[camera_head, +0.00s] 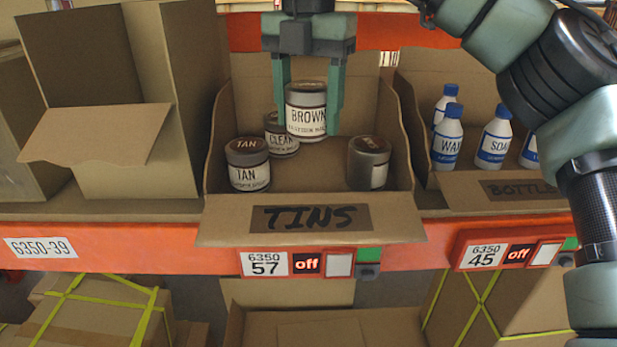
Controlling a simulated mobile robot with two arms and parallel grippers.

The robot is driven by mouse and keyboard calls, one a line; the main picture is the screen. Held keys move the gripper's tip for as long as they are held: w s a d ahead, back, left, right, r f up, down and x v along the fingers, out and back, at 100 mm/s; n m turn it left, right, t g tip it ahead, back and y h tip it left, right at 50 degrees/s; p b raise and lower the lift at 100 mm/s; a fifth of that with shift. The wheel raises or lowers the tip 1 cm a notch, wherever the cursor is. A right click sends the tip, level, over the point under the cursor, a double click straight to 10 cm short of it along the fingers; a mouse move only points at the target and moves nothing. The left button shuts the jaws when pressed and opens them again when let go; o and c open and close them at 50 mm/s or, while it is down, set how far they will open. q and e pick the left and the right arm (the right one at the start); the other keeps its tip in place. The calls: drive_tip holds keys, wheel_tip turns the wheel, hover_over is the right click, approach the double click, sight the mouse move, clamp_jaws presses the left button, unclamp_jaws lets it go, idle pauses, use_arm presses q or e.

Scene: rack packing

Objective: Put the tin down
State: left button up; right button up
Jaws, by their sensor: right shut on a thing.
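A tin labelled BROWN (306,110) is held upright between the fingers of my right gripper (308,108), which is shut on it and points down. The tin is over the open cardboard TINS box (225,232). Its base is near the other tins, and I cannot tell whether it touches the box floor. A TAN tin (247,165) stands at the left in the box. A CLEAN tin (281,136) stands behind it, partly hidden. A tin with its label turned aside (369,163) stands at the right. My left gripper is not in view.
A BOTTLES box (510,190) with several white, blue-capped bottles (447,137) stands at the right. An open cardboard box (128,165) stands at the left. The orange shelf edge (150,262) carries number labels. Free floor shows in the TINS box's front middle.

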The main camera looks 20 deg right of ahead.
hover_over(309, 184)
wheel_tip(309, 184, down, 5)
drive_tip(key=shift+w+d+f, duration=0.1)
drive_tip(key=shift+w, duration=0.05)
wheel_tip(309, 184, down, 3)
drive_tip(key=shift+p, duration=0.4)
drive_tip(key=shift+f, duration=0.2)
drive_tip(key=shift+f, duration=0.1)
drive_tip(key=shift+f, duration=0.15)
drive_tip(key=o, duration=1.5)
drive_tip(key=shift+r, duration=0.2)
